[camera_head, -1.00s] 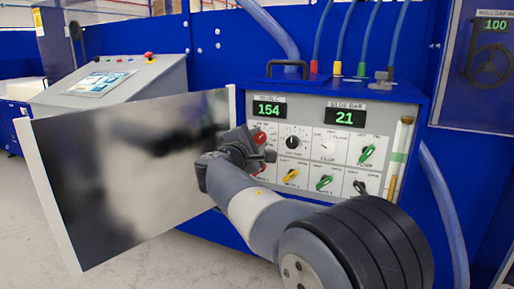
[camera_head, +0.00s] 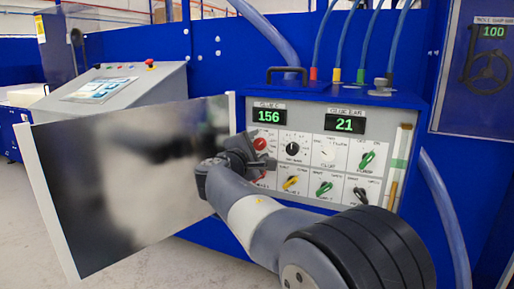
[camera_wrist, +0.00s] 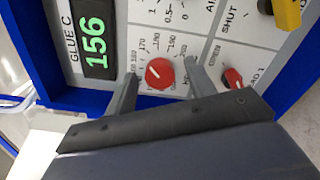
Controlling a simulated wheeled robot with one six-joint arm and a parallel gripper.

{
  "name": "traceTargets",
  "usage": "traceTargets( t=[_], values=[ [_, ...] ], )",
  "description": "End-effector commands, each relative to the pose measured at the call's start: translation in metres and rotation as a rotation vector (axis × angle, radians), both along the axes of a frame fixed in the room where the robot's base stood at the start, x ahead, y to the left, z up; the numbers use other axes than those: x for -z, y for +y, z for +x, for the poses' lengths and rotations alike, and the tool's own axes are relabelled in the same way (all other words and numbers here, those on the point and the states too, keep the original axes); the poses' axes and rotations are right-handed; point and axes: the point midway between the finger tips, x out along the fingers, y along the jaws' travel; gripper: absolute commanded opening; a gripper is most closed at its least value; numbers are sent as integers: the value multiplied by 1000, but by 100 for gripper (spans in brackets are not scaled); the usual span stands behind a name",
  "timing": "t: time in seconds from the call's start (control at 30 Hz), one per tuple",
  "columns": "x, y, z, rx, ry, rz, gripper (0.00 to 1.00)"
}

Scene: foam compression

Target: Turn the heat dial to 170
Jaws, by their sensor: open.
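The heat dial is a red round knob (camera_wrist: 160,73) with a white pointer line, on the panel under the GLUE C display (camera_wrist: 93,44), which reads 156. Scale numbers around the dial include 170, beside its upper left in the wrist view. My gripper (camera_wrist: 161,70) is open, with one finger on each side of the dial and a visible gap at both sides. In the head view the red dial (camera_head: 260,143) shows just beside my gripper (camera_head: 257,160), which hides part of the panel there.
A second red knob (camera_wrist: 233,78) sits close to the right finger in the wrist view. A large grey plate (camera_head: 130,180) stands left of my arm.

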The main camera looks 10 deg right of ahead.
Motion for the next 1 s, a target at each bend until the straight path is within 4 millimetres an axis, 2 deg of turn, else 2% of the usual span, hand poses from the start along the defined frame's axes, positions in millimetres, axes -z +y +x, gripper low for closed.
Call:
traceTargets(
  t=[0.23,0.5,0.7,1.0],
  values=[
    [-1,11,-13,-4,-1,1,52],
    [-2,44,-58,-5,-1,0,52],
    [-1,60,-81,-3,0,0,52],
    [0,64,-88,0,0,0,52]
  ],
)
